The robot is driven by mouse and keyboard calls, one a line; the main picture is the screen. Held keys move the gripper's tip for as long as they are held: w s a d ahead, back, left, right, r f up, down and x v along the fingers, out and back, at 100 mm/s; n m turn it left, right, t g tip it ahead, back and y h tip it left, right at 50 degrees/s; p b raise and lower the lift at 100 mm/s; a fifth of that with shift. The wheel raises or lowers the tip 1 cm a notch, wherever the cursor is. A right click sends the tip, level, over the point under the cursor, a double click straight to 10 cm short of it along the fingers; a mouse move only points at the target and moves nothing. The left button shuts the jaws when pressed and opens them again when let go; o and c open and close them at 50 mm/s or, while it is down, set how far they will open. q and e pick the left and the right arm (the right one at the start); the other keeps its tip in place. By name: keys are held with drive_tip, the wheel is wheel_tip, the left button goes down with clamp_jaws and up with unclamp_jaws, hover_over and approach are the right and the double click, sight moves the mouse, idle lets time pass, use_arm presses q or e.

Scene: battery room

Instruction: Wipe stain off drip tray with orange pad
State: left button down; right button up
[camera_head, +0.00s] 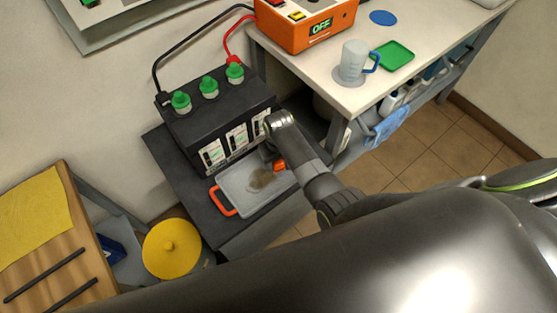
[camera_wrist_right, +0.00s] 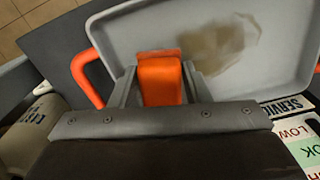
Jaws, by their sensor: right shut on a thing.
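The drip tray (camera_head: 243,204) is a shallow grey tray with an orange handle (camera_head: 219,203), in front of the black battery. A brown stain (camera_head: 261,180) marks its floor; it also shows in the right wrist view (camera_wrist_right: 217,46), ahead and to the right of the pad. My right gripper (camera_head: 275,160) is shut on the orange pad (camera_head: 280,166). In the right wrist view the pad (camera_wrist_right: 160,82) sits between the two fingers, over the tray near its edge and beside the stain. I cannot tell whether it touches the tray. My left gripper is not in view.
The battery (camera_head: 222,118) with green caps stands directly behind the tray on a dark shelf (camera_head: 182,178). A white bench (camera_head: 335,93) holds an orange charger (camera_head: 308,26) and a measuring jug (camera_head: 353,62). A yellow lidded bin (camera_head: 171,250) stands at the lower left.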

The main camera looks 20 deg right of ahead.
drive_tip(key=shift+f+b, duration=0.65)
drive_tip(key=shift+f, duration=0.35)
